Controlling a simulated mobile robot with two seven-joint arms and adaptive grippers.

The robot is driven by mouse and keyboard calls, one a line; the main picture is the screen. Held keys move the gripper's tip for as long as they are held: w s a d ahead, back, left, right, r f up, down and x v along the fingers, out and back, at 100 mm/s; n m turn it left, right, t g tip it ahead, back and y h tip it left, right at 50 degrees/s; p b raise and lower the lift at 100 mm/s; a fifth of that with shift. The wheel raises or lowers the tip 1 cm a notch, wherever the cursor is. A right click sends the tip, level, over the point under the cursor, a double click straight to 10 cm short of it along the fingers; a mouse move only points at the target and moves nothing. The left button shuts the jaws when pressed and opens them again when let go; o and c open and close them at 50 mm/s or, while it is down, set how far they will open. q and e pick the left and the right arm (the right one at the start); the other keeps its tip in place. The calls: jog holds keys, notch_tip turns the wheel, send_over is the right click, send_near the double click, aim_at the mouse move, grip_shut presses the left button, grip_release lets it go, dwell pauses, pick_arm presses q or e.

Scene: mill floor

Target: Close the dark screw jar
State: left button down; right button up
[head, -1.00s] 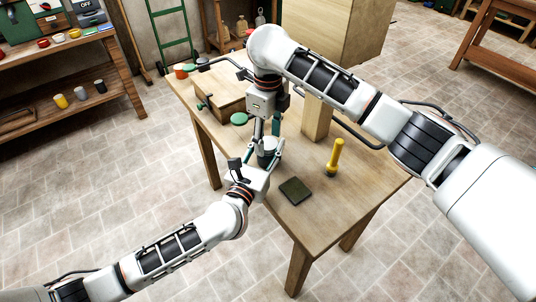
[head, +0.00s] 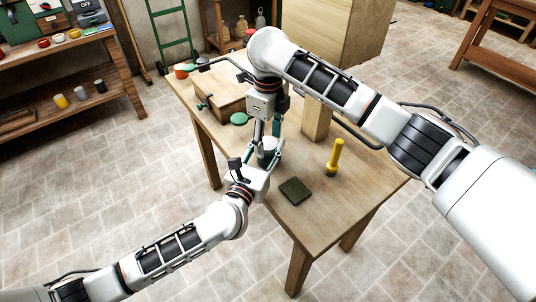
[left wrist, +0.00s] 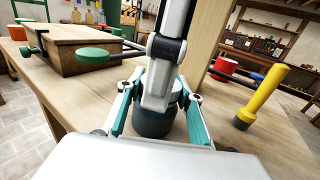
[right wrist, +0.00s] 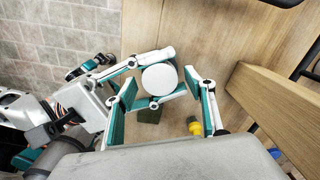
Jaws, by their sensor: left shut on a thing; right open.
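The dark screw jar (left wrist: 152,122) stands upright on the table, between the fingers of my left gripper (left wrist: 157,106), which is shut on its body. A pale round lid (right wrist: 159,79) is at the jar's top in the right wrist view; whether it is fully seated cannot be told. My right gripper (right wrist: 160,92) points down from above, open, with its fingers on either side of the lid and a gap visible there. In the head view, the jar (head: 268,151) is partly hidden by both grippers.
On the table (head: 325,215) are a dark green square pad (head: 295,190), a yellow-handled tool (head: 335,157), a wooden block (head: 316,118), a green disc (head: 239,119) and a wooden box (head: 220,92). The front right of the table is clear.

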jog(key=shift+r, duration=0.1)
jog(key=shift+r, duration=2.15)
jog(key=o, duration=0.6)
notch_tip(320, 180, up, 12)
